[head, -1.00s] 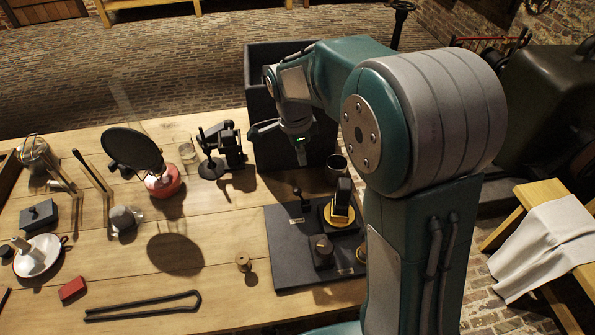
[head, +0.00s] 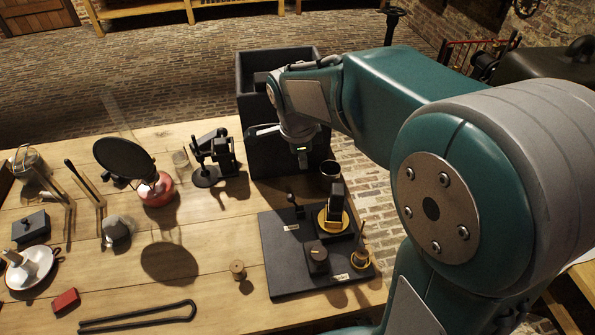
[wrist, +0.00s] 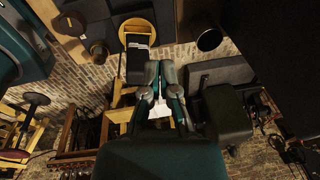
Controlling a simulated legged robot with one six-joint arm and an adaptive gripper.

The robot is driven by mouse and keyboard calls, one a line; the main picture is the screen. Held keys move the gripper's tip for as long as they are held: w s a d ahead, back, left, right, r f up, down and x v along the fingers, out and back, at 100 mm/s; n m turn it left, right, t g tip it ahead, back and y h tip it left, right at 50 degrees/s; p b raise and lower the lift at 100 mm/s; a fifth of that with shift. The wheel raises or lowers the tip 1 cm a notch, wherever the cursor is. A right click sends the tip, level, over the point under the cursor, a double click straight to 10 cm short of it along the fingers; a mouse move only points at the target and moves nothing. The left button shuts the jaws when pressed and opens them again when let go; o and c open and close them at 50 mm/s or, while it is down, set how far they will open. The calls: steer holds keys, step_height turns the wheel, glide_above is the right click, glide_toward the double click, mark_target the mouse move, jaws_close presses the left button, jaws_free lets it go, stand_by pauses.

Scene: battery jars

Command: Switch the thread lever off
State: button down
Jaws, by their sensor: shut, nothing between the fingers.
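A dark base board (head: 275,262) lies on the table's right end. The board also carries a black block on a yellow disc (head: 323,221), a dark knob block (head: 317,260) and a small brass-coloured piece (head: 361,258). My gripper (head: 303,163) is shut and empty, pointing down above and behind the lever, apart from it. In the wrist view my shut fingers (wrist: 160,68) lie below the yellow disc (wrist: 151,29); I cannot make out the lever there.
A tall dark box (head: 262,145) stands right behind my gripper. A dark cup (head: 330,169) stands just behind the board. A black stand (head: 205,176), a red-based round mirror (head: 158,190) and a wooden spool (head: 237,269) are to the left.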

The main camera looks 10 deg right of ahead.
glide_above(290, 197)
steer(key=d, duration=0.4)
step_height(290, 197, down, 8)
steer(key=a+f, duration=0.2)
steer(key=f, duration=0.1)
steer(key=shift+a+f, duration=0.4)
steer(key=shift+f, duration=0.05)
steer(key=shift+a+f, duration=0.4)
steer(key=shift+a, duration=0.3)
steer(key=shift+d, duration=0.15)
steer(key=shift+s+f, duration=0.1)
steer(key=shift+f, duration=0.05)
